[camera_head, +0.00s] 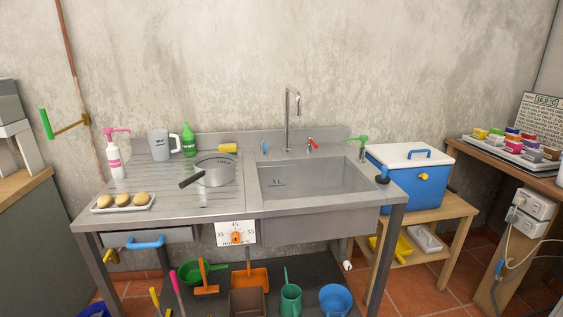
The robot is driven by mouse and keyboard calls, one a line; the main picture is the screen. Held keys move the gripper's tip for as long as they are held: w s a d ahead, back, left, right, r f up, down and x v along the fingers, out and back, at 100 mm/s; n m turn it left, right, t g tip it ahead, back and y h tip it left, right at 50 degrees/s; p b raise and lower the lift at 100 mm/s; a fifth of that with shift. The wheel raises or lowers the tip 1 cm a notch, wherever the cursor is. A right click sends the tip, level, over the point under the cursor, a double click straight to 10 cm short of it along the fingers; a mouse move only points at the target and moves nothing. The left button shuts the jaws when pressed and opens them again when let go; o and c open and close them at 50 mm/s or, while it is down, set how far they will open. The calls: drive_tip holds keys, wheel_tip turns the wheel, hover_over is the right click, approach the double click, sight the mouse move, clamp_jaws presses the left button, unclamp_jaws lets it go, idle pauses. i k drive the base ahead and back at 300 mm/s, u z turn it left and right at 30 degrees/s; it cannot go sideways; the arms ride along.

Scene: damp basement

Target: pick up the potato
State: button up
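Three tan, rounded, potato-like items lie in a row on a white tray (97,209) at the left front of the steel sink's drainboard. They are the left one (104,201), the middle one (122,199) and the right one (140,198). They look much alike, and at this size I cannot tell for certain which is a potato. Nothing covers them. My gripper is not in view.
The steel sink unit (210,209) also bears a pink-topped bottle (115,163), a grey jug (158,146), a green bottle (188,141) and a pan (216,172). The basin (312,181) is right. A blue cooler (410,184) stands beside it. Drainboard space right of the tray is bare.

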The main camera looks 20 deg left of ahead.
sight(142, 198)
drive_tip(key=u, duration=0.9)
drive_tip(key=i, duration=1.1)
drive_tip(key=u, duration=0.8)
drive_tip(key=i, duration=0.7)
drive_tip(key=z, duration=0.05)
